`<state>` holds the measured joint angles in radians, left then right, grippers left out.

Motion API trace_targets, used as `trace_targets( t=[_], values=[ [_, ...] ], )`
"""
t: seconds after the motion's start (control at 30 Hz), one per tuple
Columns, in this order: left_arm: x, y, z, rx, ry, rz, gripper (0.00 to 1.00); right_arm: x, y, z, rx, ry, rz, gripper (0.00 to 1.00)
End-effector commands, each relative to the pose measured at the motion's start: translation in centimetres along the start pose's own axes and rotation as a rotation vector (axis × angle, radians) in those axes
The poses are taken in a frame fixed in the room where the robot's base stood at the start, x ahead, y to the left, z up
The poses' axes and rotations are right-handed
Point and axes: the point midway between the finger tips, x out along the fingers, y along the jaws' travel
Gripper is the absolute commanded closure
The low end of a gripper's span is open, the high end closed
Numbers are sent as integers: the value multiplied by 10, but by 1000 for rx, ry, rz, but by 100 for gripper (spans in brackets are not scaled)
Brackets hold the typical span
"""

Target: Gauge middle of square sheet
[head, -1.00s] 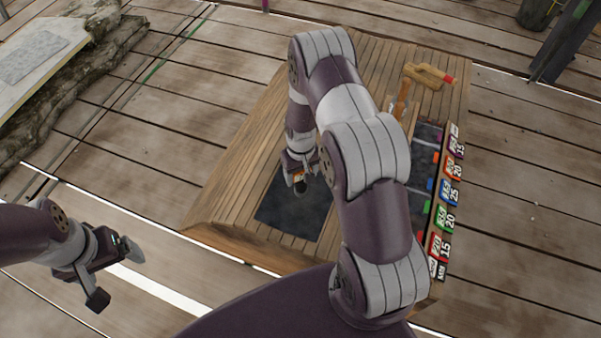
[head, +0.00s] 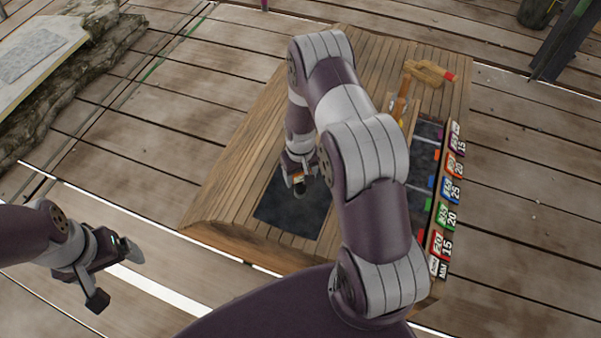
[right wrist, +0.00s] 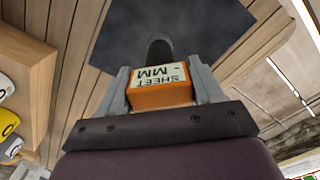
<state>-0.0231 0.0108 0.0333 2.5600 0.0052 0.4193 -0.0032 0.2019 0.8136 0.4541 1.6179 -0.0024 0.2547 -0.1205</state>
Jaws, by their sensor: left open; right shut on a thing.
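The dark square sheet (head: 290,212) lies on the slatted wooden bench top, partly hidden by my right arm. My right gripper (head: 299,182) is over the sheet, pointing down. In the right wrist view the right gripper (right wrist: 165,85) is shut on an orange gauge (right wrist: 160,93) with a pale label reading "SHEET - MM". A dark rounded tip (right wrist: 159,50) of the gauge reaches toward the sheet (right wrist: 165,30); I cannot tell whether it touches. My left gripper (head: 116,275) is open and empty, off to the left of the bench.
A wooden mallet-like tool (head: 428,73) with a red end lies at the bench's back right. A dark tray (head: 424,160) with coloured, numbered tags (head: 449,190) runs along the right side. A stone-edged slab (head: 60,70) is at far left.

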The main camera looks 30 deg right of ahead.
Motion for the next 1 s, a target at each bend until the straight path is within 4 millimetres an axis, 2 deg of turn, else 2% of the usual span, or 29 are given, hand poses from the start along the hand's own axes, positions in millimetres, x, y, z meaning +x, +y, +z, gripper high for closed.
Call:
trace_targets(
  t=[0.77, 1.0],
  values=[
    [16, 0, 2, 0, 0, 0, 11, 24, 0, 0, 0, 0, 0, 70],
    [15, 0, 2, 0, 0, 0, 11, 23, 0, 0, 0, 0, 0, 70]
  ],
)
